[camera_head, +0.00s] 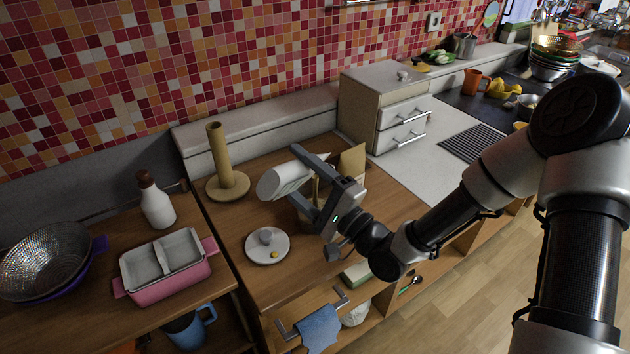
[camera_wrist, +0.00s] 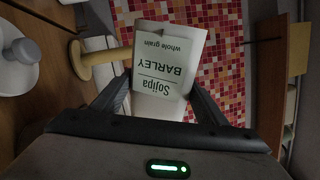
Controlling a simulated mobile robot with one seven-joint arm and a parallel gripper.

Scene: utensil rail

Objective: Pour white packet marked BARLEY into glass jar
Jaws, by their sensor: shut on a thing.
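The white packet marked BARLEY (camera_head: 280,181) is in my gripper (camera_head: 298,184), held above the wooden counter. In the wrist view the packet (camera_wrist: 168,65) is between both fingers (camera_wrist: 158,98), its printing upside down. In the head view it is tilted well over, its broad pale end to the left. I cannot clearly make out the glass jar; my gripper hides part of the counter behind and below it. A white round lid or dish with a knob (camera_head: 267,243) lies on the counter in front; a small yellow bit is on it.
A wooden paper-roll holder (camera_head: 228,184) stands left of the packet. A brown cardboard-coloured item (camera_head: 352,162) is behind my gripper. A drawer box (camera_head: 385,107) stands at the right. A pink two-part dish (camera_head: 167,266) and a white bottle (camera_head: 156,203) are on the left counter.

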